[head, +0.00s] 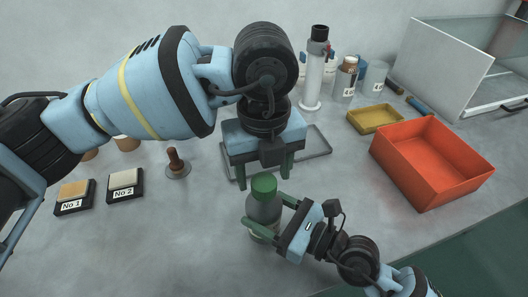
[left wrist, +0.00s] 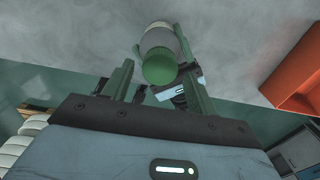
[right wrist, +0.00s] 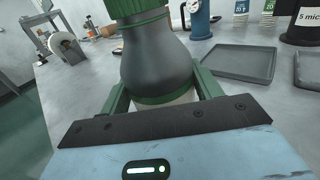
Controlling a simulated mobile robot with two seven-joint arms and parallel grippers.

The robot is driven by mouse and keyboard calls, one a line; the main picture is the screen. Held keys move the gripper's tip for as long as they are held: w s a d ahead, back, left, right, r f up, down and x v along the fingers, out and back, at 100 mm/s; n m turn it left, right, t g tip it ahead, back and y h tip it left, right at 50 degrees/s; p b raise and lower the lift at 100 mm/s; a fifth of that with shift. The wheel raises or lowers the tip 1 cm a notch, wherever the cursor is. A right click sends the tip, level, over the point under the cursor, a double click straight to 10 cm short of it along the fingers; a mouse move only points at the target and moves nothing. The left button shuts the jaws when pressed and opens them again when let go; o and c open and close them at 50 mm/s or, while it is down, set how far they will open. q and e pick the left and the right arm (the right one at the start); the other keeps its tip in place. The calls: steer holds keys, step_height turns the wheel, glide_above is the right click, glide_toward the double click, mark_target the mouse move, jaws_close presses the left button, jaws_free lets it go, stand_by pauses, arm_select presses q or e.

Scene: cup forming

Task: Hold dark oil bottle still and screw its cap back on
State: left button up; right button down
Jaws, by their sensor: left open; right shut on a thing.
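The dark grey oil bottle (head: 264,211) stands upright on the grey table, with a green cap (head: 264,184) on its top. I cannot tell how tightly the cap sits. My right gripper (head: 268,221) is shut around the bottle's body from the lower right. The right wrist view shows the bottle (right wrist: 157,58) between its fingers, with the lower edge of the cap (right wrist: 138,17) above. My left gripper (head: 264,172) is open and points down above the cap. In the left wrist view the cap (left wrist: 159,67) shows between its spread fingers, apart from both.
A grey tray (head: 318,147) lies behind my left gripper. An orange bin (head: 432,160) and a yellow tray (head: 375,119) stand to the right. Labelled blocks (head: 125,186) and a brown-handled stamp (head: 177,164) are at left. The table in front of the blocks is clear.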

arm_select(q)
steer(key=shift+f, duration=0.95)
